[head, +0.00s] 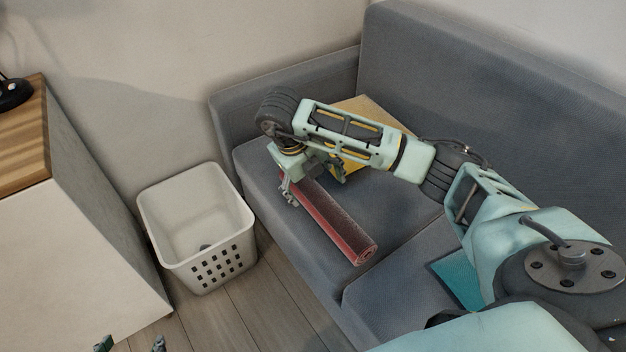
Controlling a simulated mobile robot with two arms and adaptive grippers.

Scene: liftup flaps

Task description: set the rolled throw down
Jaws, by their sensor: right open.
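The rolled throw (335,222) is a dark red roll lying on the grey sofa's seat (275,215), its near end close to the seat's front edge. My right gripper (312,182) is over the throw's far end, pointing down. Its fingers are open, one on each side of the roll; I cannot tell whether they touch it. The gripper and wrist hide the throw's far end. Only the two fingertips of my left gripper (131,345) show at the bottom left edge, spread apart with nothing seen between them.
A yellow cushion (362,112) lies behind my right arm on the sofa. A teal item (457,280) lies on the nearer seat, partly hidden by my arm. A white basket (195,225) stands on the floor beside the sofa. A wood-topped cabinet (22,140) is at left.

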